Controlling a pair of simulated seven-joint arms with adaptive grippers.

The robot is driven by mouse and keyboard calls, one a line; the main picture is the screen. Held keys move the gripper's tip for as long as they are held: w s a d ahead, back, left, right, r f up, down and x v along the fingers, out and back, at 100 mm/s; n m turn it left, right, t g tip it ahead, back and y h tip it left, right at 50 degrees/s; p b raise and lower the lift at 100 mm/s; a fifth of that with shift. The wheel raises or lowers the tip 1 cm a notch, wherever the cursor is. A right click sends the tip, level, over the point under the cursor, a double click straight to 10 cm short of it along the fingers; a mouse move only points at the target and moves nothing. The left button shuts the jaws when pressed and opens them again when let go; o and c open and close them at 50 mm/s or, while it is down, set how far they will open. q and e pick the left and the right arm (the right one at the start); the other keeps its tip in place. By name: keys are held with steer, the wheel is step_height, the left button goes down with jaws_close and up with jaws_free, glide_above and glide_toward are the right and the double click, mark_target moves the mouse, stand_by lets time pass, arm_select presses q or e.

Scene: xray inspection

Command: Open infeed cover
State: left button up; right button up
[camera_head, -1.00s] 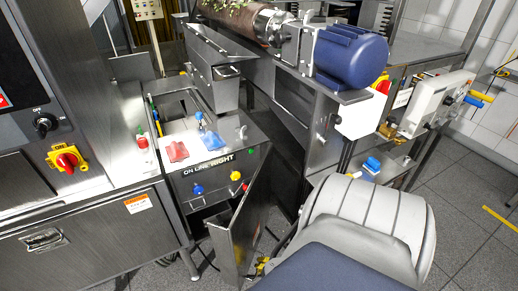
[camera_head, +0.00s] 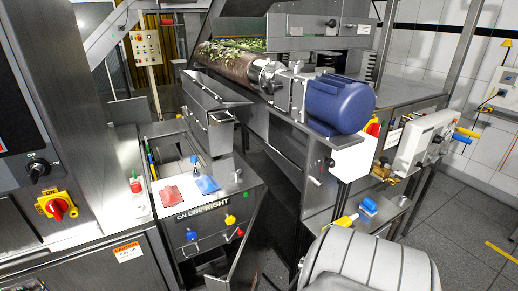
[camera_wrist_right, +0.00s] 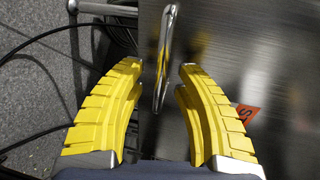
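My right gripper (camera_wrist_right: 160,100) has yellow ribbed fingers, spread apart and empty. A thin metal bar handle (camera_wrist_right: 165,55) stands between and slightly beyond its fingertips, with gaps on both sides. Behind the handle is a brushed steel panel (camera_wrist_right: 260,60) with an orange label (camera_wrist_right: 247,114). In the head view a tilted steel cover (camera_head: 205,92) with a bar handle (camera_head: 222,117) hangs beside the conveyor; I cannot tell for certain whether this is the infeed cover or the panel in the wrist view. The right gripper is not clearly visible in the head view. My left gripper is not in view.
A blue motor (camera_head: 340,103) drives a roller by the conveyor. A control box (camera_head: 205,205) has red and blue covers on top. A steel door (camera_head: 247,250) stands open below it. Dark cables (camera_wrist_right: 95,15) lie by the gripper. Grey floor (camera_head: 470,240) is open at right.

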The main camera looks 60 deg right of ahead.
steer(key=v, duration=1.2)
stand_by(0.4)
